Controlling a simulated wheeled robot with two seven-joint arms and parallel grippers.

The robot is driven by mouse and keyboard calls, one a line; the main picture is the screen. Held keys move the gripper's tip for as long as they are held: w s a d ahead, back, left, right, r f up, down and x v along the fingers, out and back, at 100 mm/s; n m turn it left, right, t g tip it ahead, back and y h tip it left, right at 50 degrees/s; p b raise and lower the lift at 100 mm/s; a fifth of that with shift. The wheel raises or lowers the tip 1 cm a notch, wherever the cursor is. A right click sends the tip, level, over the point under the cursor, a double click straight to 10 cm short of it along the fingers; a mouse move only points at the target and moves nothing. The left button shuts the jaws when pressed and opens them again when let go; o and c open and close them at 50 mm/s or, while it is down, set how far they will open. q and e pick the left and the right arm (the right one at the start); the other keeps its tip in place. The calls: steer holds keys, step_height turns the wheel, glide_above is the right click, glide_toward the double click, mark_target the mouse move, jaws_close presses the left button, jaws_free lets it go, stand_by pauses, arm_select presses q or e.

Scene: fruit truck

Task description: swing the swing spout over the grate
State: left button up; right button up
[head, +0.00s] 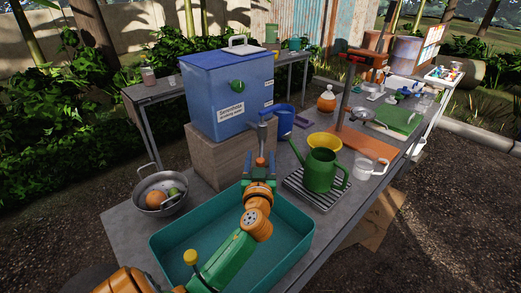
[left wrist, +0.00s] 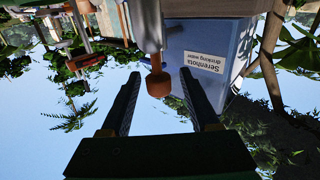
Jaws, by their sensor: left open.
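The swing spout (head: 262,133) is a grey metal pipe in front of the blue drinking-water container (head: 225,100). It ends in an orange-brown tip (left wrist: 158,84). My left gripper (head: 260,162) is open below the spout's end. In the left wrist view its two dark fingers (left wrist: 160,74) stand on either side of the tip, with gaps on both sides. The slatted metal grate (head: 325,204) lies on the table to the right of the spout. A green watering can (head: 319,170) stands on the grate and hides part of it. My right gripper does not show.
A teal tray (head: 290,262) lies under my left arm. A wooden box (head: 213,160) bears the container. A metal colander with fruit (head: 150,206) stands at left.

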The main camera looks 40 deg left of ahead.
arm_select(q)
steer(key=shift+w+a+f, duration=0.2)
steer(key=shift+w+a, duration=0.25)
steer(key=shift+w, duration=0.05)
steer(key=shift+w+a+f, duration=0.2)
steer(key=shift+w+a, duration=0.2)
steer(key=shift+w, duration=0.1)
steer(key=shift+s+d+r, duration=0.15)
steer(key=shift+c, duration=0.5)
steer(key=shift+s+d, duration=0.1)
jaws_close()
steer(key=shift+r, duration=0.1)
